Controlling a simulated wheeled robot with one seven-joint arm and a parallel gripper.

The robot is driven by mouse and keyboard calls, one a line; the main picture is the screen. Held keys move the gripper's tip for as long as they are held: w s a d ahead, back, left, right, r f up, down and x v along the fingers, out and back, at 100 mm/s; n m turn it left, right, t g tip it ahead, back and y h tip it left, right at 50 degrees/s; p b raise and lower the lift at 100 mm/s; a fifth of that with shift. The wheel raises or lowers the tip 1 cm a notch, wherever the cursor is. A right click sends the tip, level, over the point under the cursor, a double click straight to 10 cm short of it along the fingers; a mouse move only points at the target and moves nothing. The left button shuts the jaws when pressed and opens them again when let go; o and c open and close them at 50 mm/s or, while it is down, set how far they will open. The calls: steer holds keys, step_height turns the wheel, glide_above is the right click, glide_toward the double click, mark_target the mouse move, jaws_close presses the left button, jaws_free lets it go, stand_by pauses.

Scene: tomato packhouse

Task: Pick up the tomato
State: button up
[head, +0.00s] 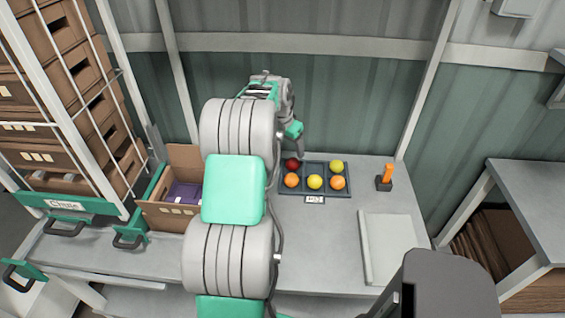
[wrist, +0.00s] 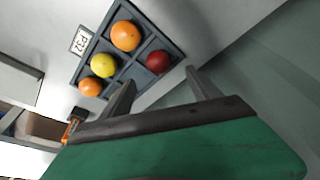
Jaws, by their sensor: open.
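A dark grey tray (head: 314,164) on the bench holds several round tomatoes in compartments. A red tomato (head: 292,163) is in the back left compartment; a yellow one (head: 336,166) is at back right. The front row holds an orange tomato (head: 291,180), a yellow one (head: 315,182) and another orange one (head: 337,183). The back middle compartment is empty. My gripper (head: 296,147) is above the tray's back left. In the wrist view my gripper (wrist: 160,77) is open and empty, with the red tomato (wrist: 157,61) just beyond the fingertips. The back yellow tomato is hidden there.
A cardboard box (head: 169,214) with a purple item stands left of the tray. The corrugated wall (head: 345,110) is close behind.

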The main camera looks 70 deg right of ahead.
mark_target(292, 160)
steer(key=p+x, duration=0.2)
steer(key=x, duration=0.5)
steer(key=shift+s+a+f, duration=0.1)
steer(key=shift+f, duration=0.15)
steer(key=c, duration=1)
steer(key=shift+r, duration=0.1)
